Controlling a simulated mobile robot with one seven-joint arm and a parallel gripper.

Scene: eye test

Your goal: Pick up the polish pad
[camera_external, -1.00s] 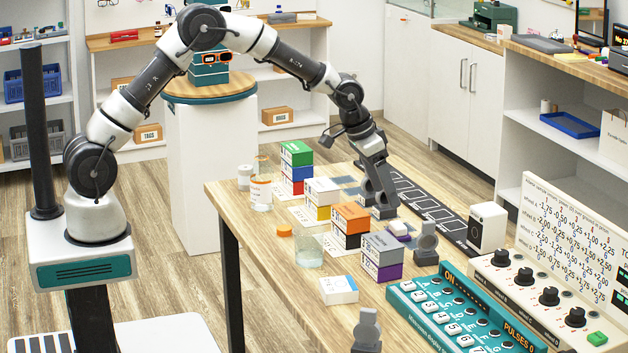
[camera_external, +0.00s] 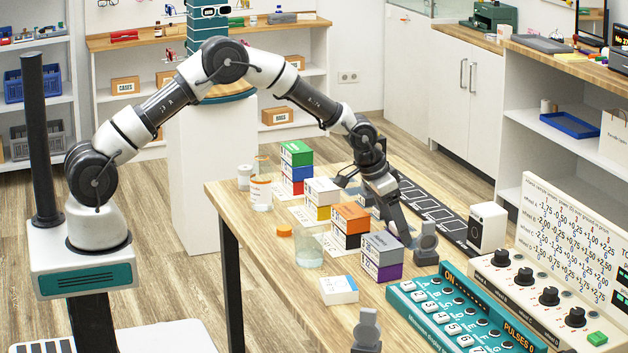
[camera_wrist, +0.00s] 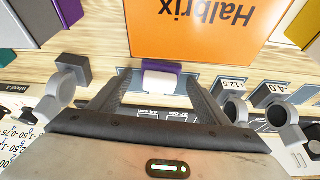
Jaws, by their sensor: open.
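The polish pad appears to be the small block with a purple layer and a white layer (camera_wrist: 162,79) in the wrist view. It lies on a dark mat on the table, in front of the orange Halbrix box (camera_wrist: 195,30). My gripper (camera_wrist: 160,88) is open, with one finger on each side of the pad's near end. I cannot tell whether either finger touches it. In the external view my gripper (camera_external: 405,238) is low behind the grey and purple box stack (camera_external: 382,262), and the pad is hidden there.
Stacks of coloured boxes, such as the orange and black one (camera_external: 350,218), stand close beside my gripper. Grey holders, one of them (camera_external: 427,243) right of it, stand near. A glass beaker (camera_external: 309,252) and a teal button panel (camera_external: 450,315) are further forward.

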